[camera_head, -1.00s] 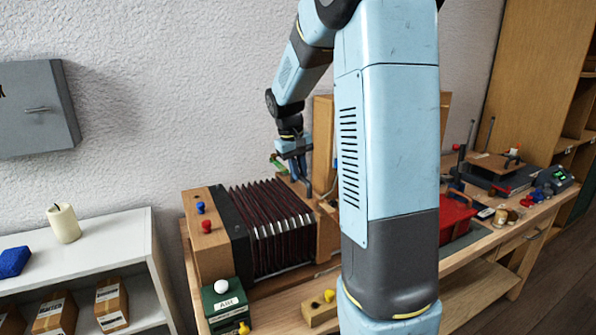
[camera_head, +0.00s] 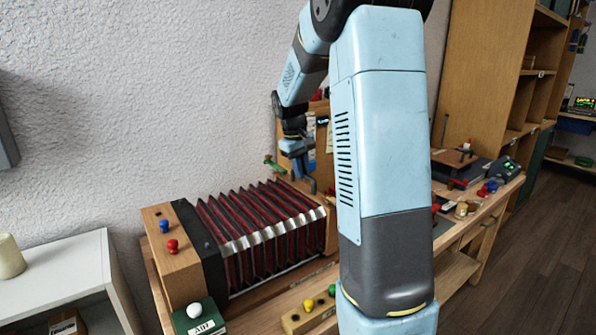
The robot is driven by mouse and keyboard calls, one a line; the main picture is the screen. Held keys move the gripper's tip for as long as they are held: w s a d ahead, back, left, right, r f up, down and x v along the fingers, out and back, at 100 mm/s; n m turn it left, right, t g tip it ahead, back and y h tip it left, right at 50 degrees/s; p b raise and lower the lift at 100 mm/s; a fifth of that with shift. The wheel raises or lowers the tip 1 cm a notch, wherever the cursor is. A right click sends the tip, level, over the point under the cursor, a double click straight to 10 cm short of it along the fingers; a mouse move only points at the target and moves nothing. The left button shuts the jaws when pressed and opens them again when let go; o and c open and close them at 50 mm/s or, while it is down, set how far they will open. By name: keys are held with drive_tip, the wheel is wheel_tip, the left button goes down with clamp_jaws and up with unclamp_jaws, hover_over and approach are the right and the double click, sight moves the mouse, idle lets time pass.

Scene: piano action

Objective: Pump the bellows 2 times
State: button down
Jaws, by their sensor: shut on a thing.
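The bellows (camera_head: 262,232) with dark red pleats and pale metal edges lies on the bench, between a wooden end block (camera_head: 174,258) on the left and a wooden end board at its right. The pleats are spread wide. My gripper (camera_head: 304,178) points down at the top of the right end, behind the pleats from this view. It is shut on what appears to be the handle of the bellows; the fingertips are small and the contact is partly hidden. My own arm covers the area just right of the bellows.
A blue knob (camera_head: 164,226) and a red knob (camera_head: 173,246) stand on the left block. A green box (camera_head: 199,319) and a wooden block with yellow and green knobs (camera_head: 309,312) sit in front. A white shelf (camera_head: 62,262) stands at left. More devices occupy the bench at right.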

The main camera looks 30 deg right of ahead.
drive_tip(key=c, duration=1.1)
unclamp_jaws()
drive_tip(key=shift+s, duration=0.1)
wheel_tip(320, 180, up, 13)
drive_tip(key=a, duration=0.2)
drive_tip(key=shift+s+a+r, duration=0.2)
drive_tip(key=shift+a, duration=0.15)
